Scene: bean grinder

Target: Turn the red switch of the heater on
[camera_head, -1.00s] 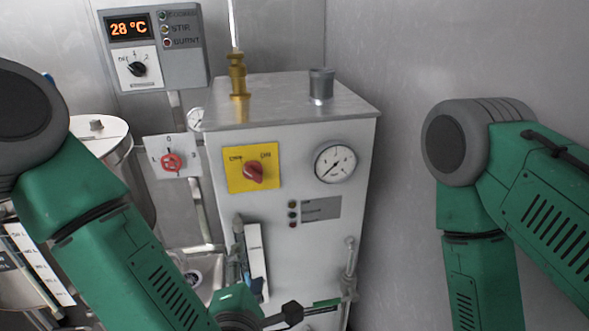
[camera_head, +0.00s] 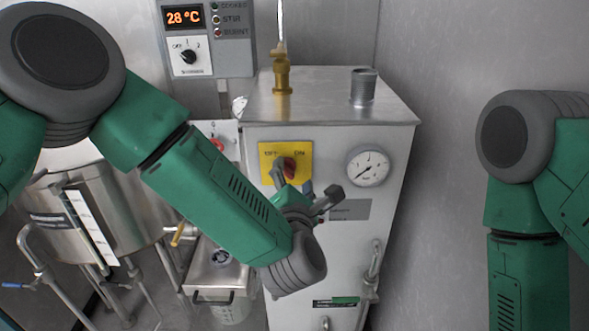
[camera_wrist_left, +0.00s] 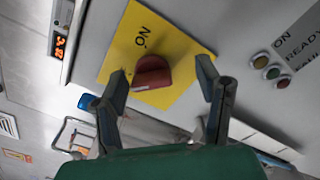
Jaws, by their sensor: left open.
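The red switch (camera_head: 290,168) sits on a yellow plate (camera_head: 266,150) marked OFF and ON, on the front of the metal heater box (camera_head: 330,135). The switch also shows in the left wrist view (camera_wrist_left: 152,76), with ON readable beside it. My left gripper (camera_head: 292,180) is open at the plate. In the left wrist view, its fingers (camera_wrist_left: 160,78) stand on either side of the switch. The left finger looks close to it, and a gap shows at the right finger. I cannot tell whether either touches. My right gripper is out of view.
A round gauge (camera_head: 368,166) is right of the plate. A brass fitting (camera_head: 281,75) and a short pipe (camera_head: 363,86) stand on top. A 28 °C control panel (camera_head: 207,38) hangs behind. A steel vessel (camera_head: 120,215) is at the left. My right arm is at the right.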

